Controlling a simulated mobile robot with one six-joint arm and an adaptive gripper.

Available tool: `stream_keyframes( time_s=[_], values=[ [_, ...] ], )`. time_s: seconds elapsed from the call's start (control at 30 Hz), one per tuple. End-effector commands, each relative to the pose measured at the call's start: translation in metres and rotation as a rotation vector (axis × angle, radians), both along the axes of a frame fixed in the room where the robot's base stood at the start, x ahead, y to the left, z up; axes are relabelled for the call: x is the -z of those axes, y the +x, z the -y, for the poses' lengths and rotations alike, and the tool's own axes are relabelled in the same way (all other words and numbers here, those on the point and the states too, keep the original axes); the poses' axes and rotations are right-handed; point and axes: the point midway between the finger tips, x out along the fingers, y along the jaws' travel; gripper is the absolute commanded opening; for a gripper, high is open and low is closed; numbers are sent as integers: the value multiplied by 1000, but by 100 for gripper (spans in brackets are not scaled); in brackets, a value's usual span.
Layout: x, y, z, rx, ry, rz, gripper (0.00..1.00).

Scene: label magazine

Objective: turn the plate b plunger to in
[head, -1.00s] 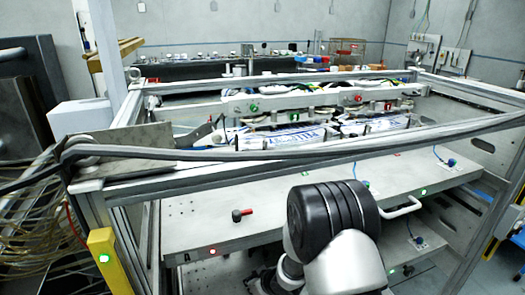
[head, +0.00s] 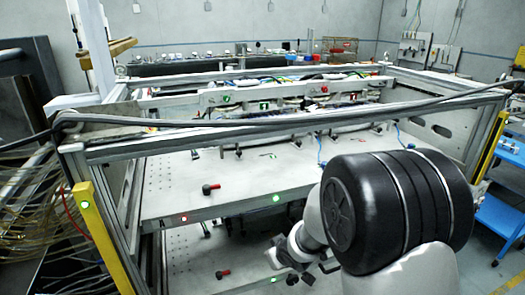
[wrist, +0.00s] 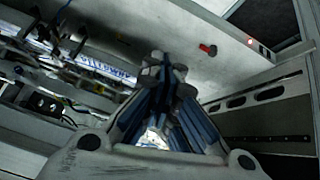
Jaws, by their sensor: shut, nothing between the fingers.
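The upper plate (head: 170,205), marked A at its front left corner, carries a red-tipped black plunger (head: 210,188) on top. The lower plate (head: 190,258) lies below it, and its letter cannot be read. A red-tipped plunger (head: 222,273) shows at its front, with a small dark knob (head: 292,279) to the right. My gripper (head: 275,257) is in front of the lower plate's right part, apart from these plungers. In the wrist view my gripper (wrist: 163,62) is shut and empty. A red-tipped plunger (wrist: 208,49) shows beyond it on a grey plate.
A red light (head: 184,218) and a green light (head: 275,198) sit on the upper plate's front edge. Another green light (head: 273,279) is on the lower one. Frame rails and a yellow post (head: 100,240) surround the plates.

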Motion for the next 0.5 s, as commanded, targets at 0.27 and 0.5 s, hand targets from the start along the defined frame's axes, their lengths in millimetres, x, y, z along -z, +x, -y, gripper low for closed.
stream_keyframes(
  time_s=[0.27,0.5],
  values=[
    [-112,-58,73,233,-70,-10,0],
    [-176,-162,113,416,-48,-87,0]
  ],
)
